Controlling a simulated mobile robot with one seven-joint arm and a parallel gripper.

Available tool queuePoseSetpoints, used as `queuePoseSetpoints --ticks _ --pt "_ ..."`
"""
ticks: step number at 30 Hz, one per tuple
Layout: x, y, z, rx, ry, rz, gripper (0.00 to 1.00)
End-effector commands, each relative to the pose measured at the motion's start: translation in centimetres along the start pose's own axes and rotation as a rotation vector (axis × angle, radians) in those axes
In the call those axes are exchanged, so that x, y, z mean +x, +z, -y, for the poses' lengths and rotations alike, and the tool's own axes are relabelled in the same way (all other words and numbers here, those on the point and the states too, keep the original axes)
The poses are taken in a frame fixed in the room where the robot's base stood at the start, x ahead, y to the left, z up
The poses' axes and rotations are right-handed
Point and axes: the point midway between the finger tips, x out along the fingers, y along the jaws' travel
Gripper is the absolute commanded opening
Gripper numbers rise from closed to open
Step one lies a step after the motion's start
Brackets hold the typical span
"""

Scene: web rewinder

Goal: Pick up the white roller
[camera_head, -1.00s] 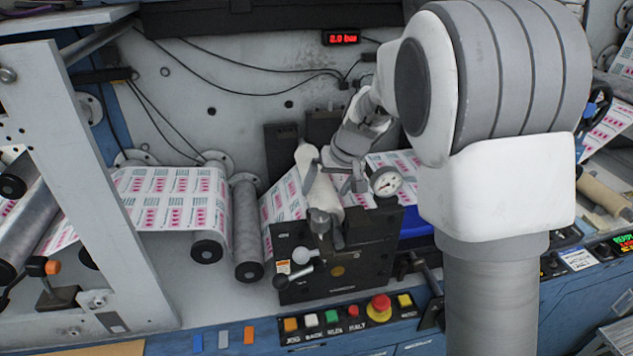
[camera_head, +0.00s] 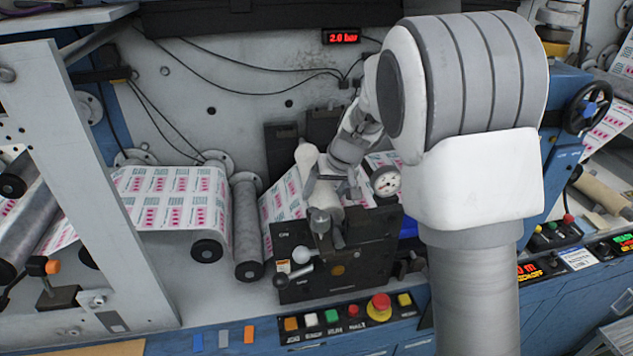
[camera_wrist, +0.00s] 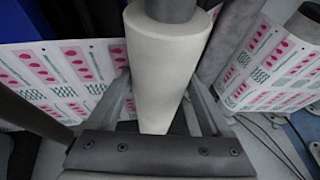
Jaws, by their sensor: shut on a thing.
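The white roller (camera_head: 306,156) is in the nip unit in the middle of the head view, with its far end showing and its middle partly hidden by my gripper. In the wrist view the roller (camera_wrist: 165,75) runs away from the palm, pale and smooth, with a grey end piece at the top. My gripper (camera_head: 331,178) is over the roller in the head view. In the wrist view its fingers (camera_wrist: 160,104) lie on both sides of the roller, shut on it.
A dark side plate (camera_head: 337,265) with a ball-ended lever stands in front of the roller. A pressure gauge (camera_head: 385,181) is close on the right. Printed web (camera_head: 170,200) runs over grey rollers at left. A button panel (camera_head: 350,317) lies in front.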

Motion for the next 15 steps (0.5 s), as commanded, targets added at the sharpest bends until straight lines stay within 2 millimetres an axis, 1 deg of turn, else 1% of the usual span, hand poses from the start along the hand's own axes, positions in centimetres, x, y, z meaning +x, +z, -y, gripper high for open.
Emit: queuePoseSetpoints --ticks 11,15 --pt "-0.27 -0.27 0.05 -0.001 0.0 -0.007 0.0" --pt "-0.77 -0.52 0.18 -0.001 -0.001 -0.008 0.0"
